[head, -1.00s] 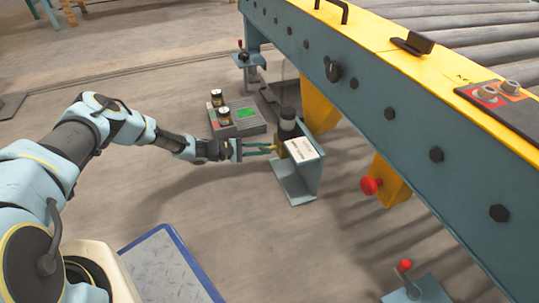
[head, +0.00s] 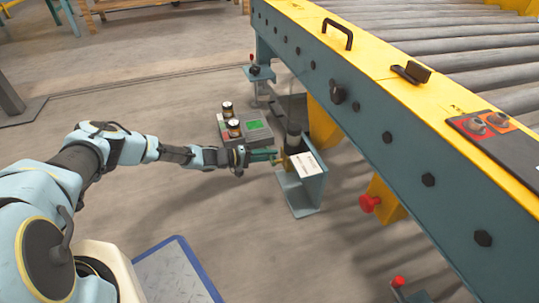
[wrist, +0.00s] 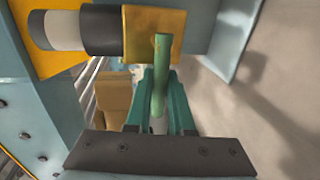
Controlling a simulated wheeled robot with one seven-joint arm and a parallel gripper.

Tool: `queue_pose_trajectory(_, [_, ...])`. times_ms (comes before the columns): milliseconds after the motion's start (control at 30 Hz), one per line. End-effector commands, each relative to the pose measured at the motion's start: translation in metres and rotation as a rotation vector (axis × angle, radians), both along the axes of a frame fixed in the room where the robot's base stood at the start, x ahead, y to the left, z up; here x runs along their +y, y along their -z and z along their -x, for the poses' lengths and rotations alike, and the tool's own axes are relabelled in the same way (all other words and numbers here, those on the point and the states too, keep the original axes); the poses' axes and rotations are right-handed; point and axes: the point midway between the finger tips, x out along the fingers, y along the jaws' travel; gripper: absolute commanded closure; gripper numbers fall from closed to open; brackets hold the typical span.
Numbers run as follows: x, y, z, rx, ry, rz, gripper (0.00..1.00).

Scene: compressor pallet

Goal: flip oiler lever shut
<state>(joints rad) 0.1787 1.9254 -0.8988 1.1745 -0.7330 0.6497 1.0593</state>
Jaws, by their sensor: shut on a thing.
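The oiler stands on a grey-blue bracket (head: 303,190) beside the conveyor. It has a dark cylinder (head: 293,138) and a brass block, which fills the top middle of the wrist view (wrist: 141,35). A green lever (wrist: 161,70) with a rounded end sticks out from the block toward the wrist camera. My gripper (head: 272,156) reaches the block from the left. In the wrist view its teal fingers are on either side of the lever, shut on it. In the head view the lever cannot be told apart from the fingers.
The conveyor's blue side rail (head: 405,155) runs along the right. A red knob (head: 369,203) juts out nearby.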

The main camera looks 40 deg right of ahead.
Motion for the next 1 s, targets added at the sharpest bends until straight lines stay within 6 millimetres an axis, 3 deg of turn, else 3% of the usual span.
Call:
queue_pose_trajectory(467, [0.0003, -0.0007, -0.0012, -0.014, -0.001, 0.006, 1.00])
queue_pose_trajectory(500, [0.0002, -0.0008, -0.0012, -0.014, -0.001, 0.006, 0.77])
queue_pose_trajectory(733, [0.0000, -0.0007, -0.0003, -0.013, 0.000, 0.006, 0.51])
queue_pose_trajectory(1000, [0.0004, -0.0009, -0.0001, -0.012, 0.001, 0.006, 0.49])
